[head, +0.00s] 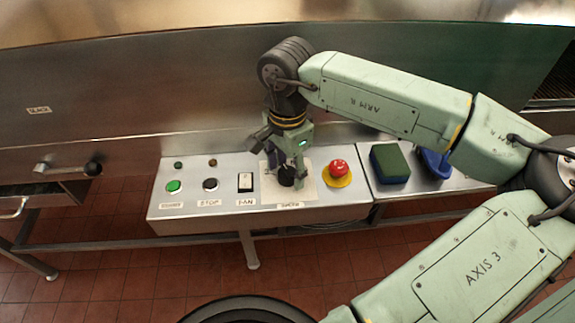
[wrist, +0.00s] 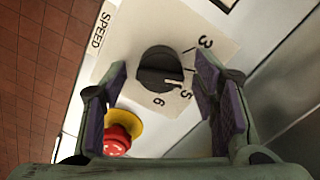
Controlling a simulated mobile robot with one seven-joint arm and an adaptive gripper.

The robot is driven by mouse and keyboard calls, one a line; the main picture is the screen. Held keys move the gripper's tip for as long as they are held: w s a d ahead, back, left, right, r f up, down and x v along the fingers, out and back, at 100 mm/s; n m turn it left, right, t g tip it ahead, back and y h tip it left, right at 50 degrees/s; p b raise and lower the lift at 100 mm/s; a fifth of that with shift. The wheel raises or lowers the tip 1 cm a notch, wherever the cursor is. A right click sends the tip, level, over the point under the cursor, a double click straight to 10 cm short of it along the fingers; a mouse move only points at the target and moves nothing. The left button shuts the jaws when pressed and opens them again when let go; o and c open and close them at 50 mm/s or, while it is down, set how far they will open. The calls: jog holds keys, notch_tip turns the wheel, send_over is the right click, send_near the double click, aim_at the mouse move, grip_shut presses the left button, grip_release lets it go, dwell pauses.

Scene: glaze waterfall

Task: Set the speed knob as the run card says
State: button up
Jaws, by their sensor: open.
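The black speed knob (wrist: 158,66) sits on a cream dial plate (wrist: 130,35) labelled SPEED, with the numbers 3, 5 and 6 visible. Its white pointer line points close to the 5. The 4 is not visible; my right finger covers part of the dial's edge. In the head view the knob (head: 287,181) is on the control panel, partly hidden by my gripper. My gripper (head: 286,172) points down over it. In the wrist view my open fingers (wrist: 164,88) stand on either side of the knob, with gaps between. No run card is readable in either view.
A red emergency button (head: 338,167) on a yellow base is close right of the knob. A FAN switch (head: 245,182), black STOP button (head: 210,185) and green button (head: 174,186) are to its left. A green block (head: 389,164) and blue object (head: 434,164) lie further right.

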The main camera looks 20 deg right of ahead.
jog(key=c, duration=1.1)
jog(key=shift+c, duration=0.2)
jog(key=shift+f+b, duration=0.1)
jog(key=shift+b, duration=0.35)
jog(key=shift+m+b, duration=0.35)
jog(key=shift+m, duration=0.05)
jog(key=m+b, duration=0.2)
jog(key=shift+f+b, duration=0.15)
jog(key=shift+b, duration=0.15)
jog(key=m+b, duration=0.2)
jog(key=m, duration=0.1)
jog(key=m+b, duration=0.1)
jog(key=b, duration=0.1)
jog(key=shift+r+m, duration=0.25)
jog(key=shift+m, duration=0.15)
